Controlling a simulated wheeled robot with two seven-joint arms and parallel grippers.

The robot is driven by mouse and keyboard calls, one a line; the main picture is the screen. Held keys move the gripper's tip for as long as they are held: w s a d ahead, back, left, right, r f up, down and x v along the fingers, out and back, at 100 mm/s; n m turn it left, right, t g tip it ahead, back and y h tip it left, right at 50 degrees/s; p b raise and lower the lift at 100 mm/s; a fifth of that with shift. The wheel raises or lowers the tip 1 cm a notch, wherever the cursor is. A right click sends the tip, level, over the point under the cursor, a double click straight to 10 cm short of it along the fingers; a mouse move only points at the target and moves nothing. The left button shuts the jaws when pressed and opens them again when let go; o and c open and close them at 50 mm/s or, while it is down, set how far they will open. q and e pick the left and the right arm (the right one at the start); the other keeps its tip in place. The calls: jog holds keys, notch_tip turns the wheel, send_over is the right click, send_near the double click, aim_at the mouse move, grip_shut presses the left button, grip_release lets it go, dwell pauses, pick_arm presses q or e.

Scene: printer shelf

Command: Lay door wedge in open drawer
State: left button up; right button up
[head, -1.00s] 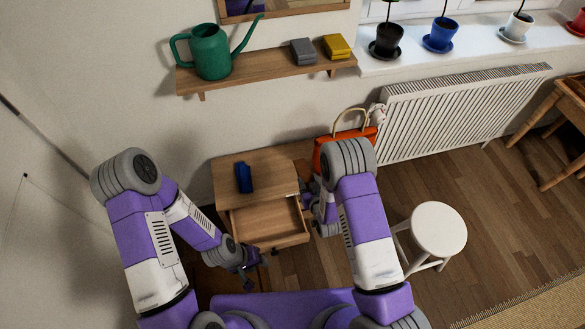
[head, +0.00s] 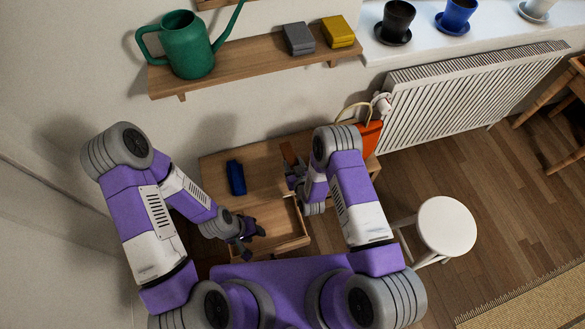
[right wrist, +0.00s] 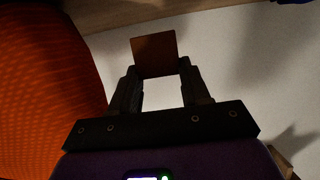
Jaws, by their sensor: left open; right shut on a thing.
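The brown door wedge (head: 289,153) is held up in my right gripper (head: 293,169), over the right part of the wooden cabinet top. In the right wrist view the wedge (right wrist: 155,54) shows as a brown square face between the fingertips (right wrist: 157,72). The open drawer (head: 290,246) sticks out from the cabinet front; the part of its inside that I see is bare. My left gripper (head: 250,234) is open and empty, over the left part of the drawer, and hides some of it. I cannot tell whether it touches the drawer.
A dark blue object (head: 236,177) lies on the cabinet top (head: 262,165). An orange handbag (head: 369,137) stands beyond my right arm. A white stool (head: 446,226) is on the right. A wall shelf (head: 255,66) with a green watering can (head: 187,48) hangs above.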

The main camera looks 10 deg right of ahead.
notch_tip(320, 180, down, 5)
jog(key=shift+f+b, duration=0.15)
jog(key=shift+b, duration=0.8)
jog(key=o, duration=1.1)
